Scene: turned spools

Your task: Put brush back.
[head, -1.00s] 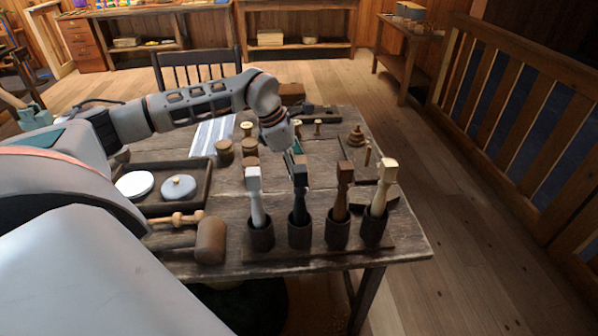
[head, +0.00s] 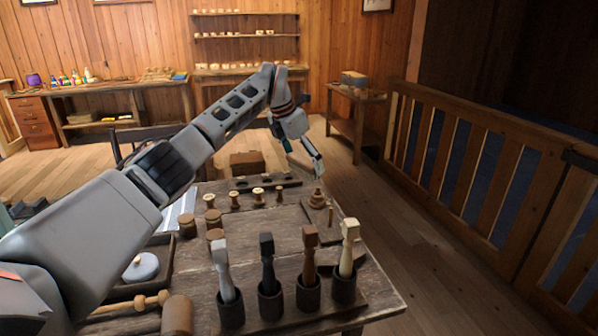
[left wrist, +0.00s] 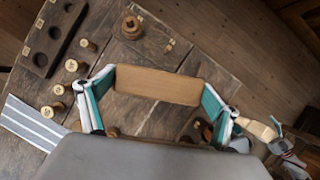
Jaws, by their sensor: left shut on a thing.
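My left gripper (head: 305,163) is raised over the far right part of the table. In the left wrist view my left gripper (left wrist: 158,86) has its teal-lined fingers set wide at the two ends of a flat brown wooden block (left wrist: 158,86), which seems to be the brush. Its bristles do not show. In the head view the block is hard to make out. Several upright tools with square heads, among them a white one (head: 223,270), a black one (head: 267,258) and a pale one (head: 347,248), stand in dark cups (head: 343,289) at the near edge.
Wooden spools (head: 258,194) stand beyond the cups, near a dark holed rack (head: 265,182). A stacked turned piece (head: 317,199) sits on a board at the right. A mallet (head: 177,314) and a tray with a round lidded thing (head: 142,267) lie at the left.

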